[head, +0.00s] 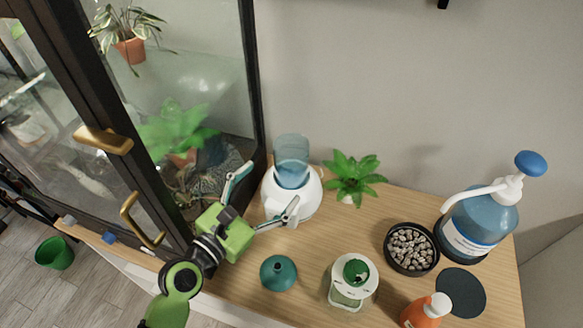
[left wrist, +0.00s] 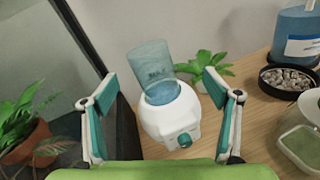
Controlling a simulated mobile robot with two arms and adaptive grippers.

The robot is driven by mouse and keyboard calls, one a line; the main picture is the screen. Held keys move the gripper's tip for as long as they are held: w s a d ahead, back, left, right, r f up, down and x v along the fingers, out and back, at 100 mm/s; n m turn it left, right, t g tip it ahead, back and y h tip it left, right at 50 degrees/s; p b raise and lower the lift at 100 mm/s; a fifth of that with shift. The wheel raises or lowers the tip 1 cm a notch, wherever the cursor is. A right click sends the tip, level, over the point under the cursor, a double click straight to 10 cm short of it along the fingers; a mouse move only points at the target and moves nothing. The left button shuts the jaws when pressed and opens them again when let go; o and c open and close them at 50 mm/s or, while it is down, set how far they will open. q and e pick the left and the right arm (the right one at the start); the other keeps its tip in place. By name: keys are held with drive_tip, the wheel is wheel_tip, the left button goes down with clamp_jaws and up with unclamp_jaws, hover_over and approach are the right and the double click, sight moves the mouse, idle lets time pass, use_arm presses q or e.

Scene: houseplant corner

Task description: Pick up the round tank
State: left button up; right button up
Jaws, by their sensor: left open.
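The round tank (head: 291,150) is a clear blue cylinder seated in the top of a rounded white base (head: 305,205) on the wooden cabinet top. In the left wrist view the tank (left wrist: 150,62) rises from the white base (left wrist: 168,122), which has a teal knob in front. My left gripper (head: 266,190) is at the near left side of the base, its fingers spread wide and empty. In the left wrist view the tank stands between and beyond the open fingertips (left wrist: 158,84). I cannot tell the exact gap. My right gripper is not in view.
A small green plant (head: 354,178) stands just right of the base. A glass case (head: 190,80) with a dark frame rises at left.

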use_arm(q)
drive_tip(key=w+r+n+t, duration=0.1)
drive_tip(key=n, duration=0.2)
drive_tip(key=p, duration=0.1)
approach(300, 137)
drive_tip(key=r, duration=0.1)
drive_tip(key=shift+f+p+x, duration=0.2)
drive_tip(key=shift+p+x, duration=0.05)
drive_tip(key=shift+x, duration=1.3)
drive_tip(key=shift+f+p+x, duration=0.2)
drive_tip(key=shift+f+x, duration=0.05)
drive_tip(key=shift+x, duration=1.3)
drive_tip(key=shift+s, duration=0.15)
drive_tip(key=shift+c, duration=0.7)
drive_tip(key=shift+r, duration=0.1)
drive_tip(key=c, duration=1.7)
